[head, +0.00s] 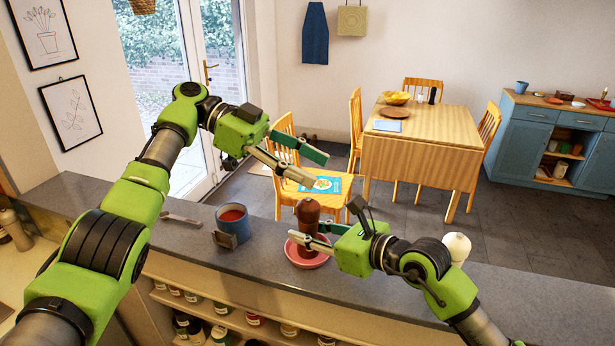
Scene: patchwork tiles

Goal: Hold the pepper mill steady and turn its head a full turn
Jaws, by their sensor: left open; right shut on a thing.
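The dark brown pepper mill (307,210) stands upright on the grey counter, in or just behind a pink dish (307,262); its lower part is partly hidden by my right gripper. My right gripper (308,234) comes in from the right and is shut on the mill's body, below its head. My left gripper (317,170) is open and empty, above the mill's head and apart from it, with its fingers pointing right.
A blue mug (233,221) with red contents stands left of the mill on the counter (400,308), with a flat utensil (181,220) farther left. A white rounded object (457,246) is behind my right arm. Beyond the counter are a chair and a wooden table (440,122).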

